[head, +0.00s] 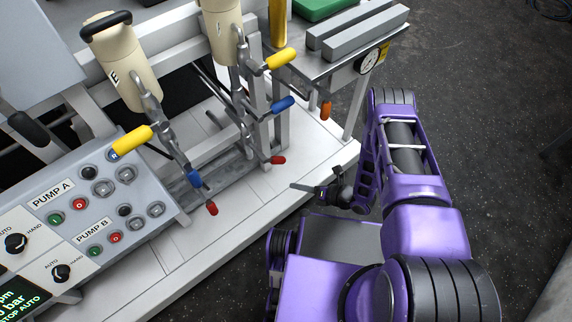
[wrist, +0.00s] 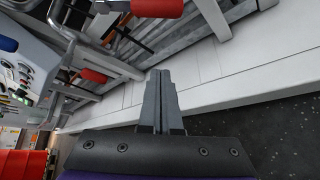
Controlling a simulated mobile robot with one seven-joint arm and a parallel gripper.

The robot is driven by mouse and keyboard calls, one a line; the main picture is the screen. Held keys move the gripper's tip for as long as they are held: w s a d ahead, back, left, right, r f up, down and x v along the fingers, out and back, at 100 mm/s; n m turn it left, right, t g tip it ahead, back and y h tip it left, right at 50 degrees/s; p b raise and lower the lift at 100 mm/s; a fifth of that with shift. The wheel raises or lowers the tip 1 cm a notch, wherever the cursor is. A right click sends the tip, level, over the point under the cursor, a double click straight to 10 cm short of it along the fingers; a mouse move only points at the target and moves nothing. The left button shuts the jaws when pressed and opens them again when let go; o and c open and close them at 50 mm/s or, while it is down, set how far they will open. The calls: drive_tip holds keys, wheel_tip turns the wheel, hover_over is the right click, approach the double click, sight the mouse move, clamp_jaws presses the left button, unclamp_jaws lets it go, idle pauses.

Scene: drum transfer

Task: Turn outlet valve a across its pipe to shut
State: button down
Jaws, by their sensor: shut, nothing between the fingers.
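Two groups of lever valves hang below cream vessels in the head view. The left group has a yellow handle (head: 132,141), a blue handle (head: 194,179) and a red handle (head: 212,209). The right group has a yellow handle (head: 281,58), a blue handle (head: 283,104) and a red handle (head: 278,160). No readable label shows which is outlet valve a. My gripper (head: 295,186) is shut and empty, right of and below the right red handle, touching nothing. In the wrist view its fingers (wrist: 159,74) are together; red handles (wrist: 157,8) (wrist: 93,76) show beyond them.
The control panel (head: 95,210) with pump A and B buttons stands at left. An orange handle (head: 326,109) hangs under the steel bench (head: 345,50). The white skid base (head: 215,235) lies below the valves. Dark floor (head: 480,130) is open at right.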

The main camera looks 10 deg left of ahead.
sight(274, 160)
drive_tip(key=w+a+b, duration=0.1)
drive_tip(key=w+a, duration=0.4)
drive_tip(key=a, duration=0.2)
drive_tip(key=shift+w+a+y+b, duration=0.2)
drive_tip(key=shift+y+b, duration=0.1)
drive_tip(key=shift+b, duration=0.05)
